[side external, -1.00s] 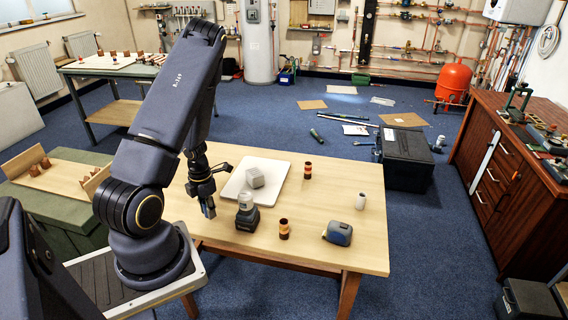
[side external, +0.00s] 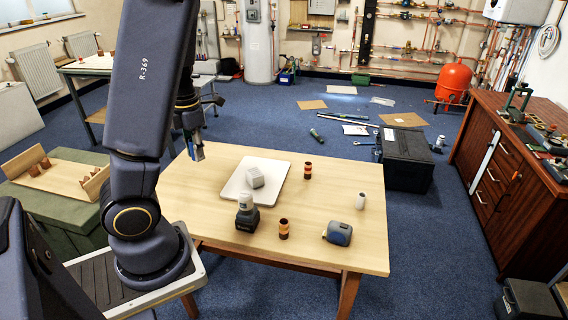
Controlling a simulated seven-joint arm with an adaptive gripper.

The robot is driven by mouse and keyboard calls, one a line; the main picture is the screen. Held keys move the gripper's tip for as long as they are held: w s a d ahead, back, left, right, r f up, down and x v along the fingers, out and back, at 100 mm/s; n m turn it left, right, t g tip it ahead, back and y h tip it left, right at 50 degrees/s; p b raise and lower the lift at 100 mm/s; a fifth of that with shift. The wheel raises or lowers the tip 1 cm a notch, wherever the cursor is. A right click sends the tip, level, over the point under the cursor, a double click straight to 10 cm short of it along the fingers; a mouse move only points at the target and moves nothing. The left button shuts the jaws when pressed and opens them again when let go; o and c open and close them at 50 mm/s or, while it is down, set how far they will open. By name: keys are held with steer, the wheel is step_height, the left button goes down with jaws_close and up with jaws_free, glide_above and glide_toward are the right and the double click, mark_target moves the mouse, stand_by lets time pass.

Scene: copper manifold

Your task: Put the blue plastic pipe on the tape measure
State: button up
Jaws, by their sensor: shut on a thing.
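My gripper (side external: 193,146) is raised above the far left corner of the wooden table. It is shut on a small blue piece, which looks like the blue plastic pipe (side external: 198,152); the fingers and the small size hide most of its shape. The tape measure (side external: 338,233), blue and grey, lies on the table near its front right corner. Nothing rests on it. My gripper is far to its left and higher up.
A dark device with a pale top (side external: 246,214), two copper-and-black pieces (side external: 307,170) (side external: 284,228) and a white cylinder (side external: 361,201) stand on the table (side external: 335,187). The table's right middle is mostly clear.

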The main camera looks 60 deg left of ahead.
steer(key=shift+w+d+r, duration=0.25)
steer(key=shift+w+r, duration=0.05)
steer(key=shift+r, duration=0.1)
steer(key=w+d+m, duration=0.8)
steer(key=d, duration=0.5)
steer(key=w+d+m, duration=0.7)
steer(key=d+m, duration=0.1)
steer(key=d, duration=0.5)
glide_above(341, 225)
steer(key=shift+m, duration=0.3)
steer(key=f, duration=1.4)
steer(key=shift+s+f, duration=0.25)
steer(key=shift+f, duration=0.1)
steer(key=shift+w+f, duration=0.2)
steer(key=shift+f, duration=1.55)
